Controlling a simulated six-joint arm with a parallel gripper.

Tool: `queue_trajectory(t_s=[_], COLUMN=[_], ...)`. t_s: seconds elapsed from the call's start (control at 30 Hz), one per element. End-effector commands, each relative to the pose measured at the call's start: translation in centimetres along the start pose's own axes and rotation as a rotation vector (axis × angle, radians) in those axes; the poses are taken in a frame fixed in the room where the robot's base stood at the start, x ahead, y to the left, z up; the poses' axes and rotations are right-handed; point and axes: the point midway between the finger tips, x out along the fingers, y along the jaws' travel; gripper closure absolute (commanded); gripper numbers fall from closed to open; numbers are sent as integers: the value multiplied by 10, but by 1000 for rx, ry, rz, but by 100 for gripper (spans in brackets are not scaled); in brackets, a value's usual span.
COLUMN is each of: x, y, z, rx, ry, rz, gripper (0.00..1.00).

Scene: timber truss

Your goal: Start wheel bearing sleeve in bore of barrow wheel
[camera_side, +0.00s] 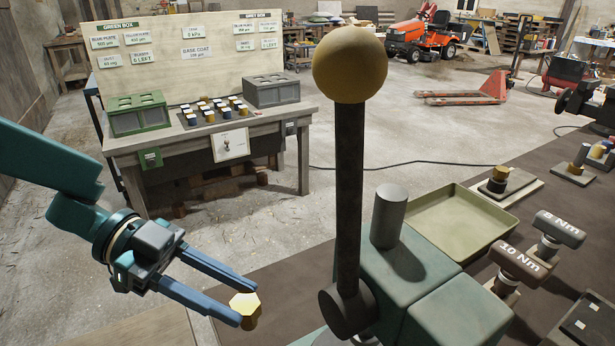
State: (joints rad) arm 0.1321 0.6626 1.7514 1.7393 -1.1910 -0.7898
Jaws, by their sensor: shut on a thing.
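My gripper (247,300) is at the lower left, its long blue-grey fingers pointing right and down. It is shut on a small brass-coloured piece (246,306) with a flat, many-sided top. This may be the bearing sleeve; no hole shows in it from this view. The piece is held left of the dark lever and the teal machine block. I cannot make out a barrow wheel or its bore in this view. What lies under the held piece is mostly cut off by the lower picture edge.
A tall dark lever with a yellow ball (350,65) stands beside a teal block (400,270) bearing a grey post (388,216). An olive tray (462,222) and torque tools marked 10 Nm (518,266) and 6 Nm (558,230) lie right. A bench (210,140) stands behind.

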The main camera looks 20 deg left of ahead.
Motion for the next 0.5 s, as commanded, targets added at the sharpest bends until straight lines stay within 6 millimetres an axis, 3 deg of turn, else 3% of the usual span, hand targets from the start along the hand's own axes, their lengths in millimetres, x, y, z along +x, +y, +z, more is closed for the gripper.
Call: queue_trajectory(t_s=[0.5], x=[33], y=[0], z=[1], rx=[0], ry=[1], rz=[2], gripper=[100])
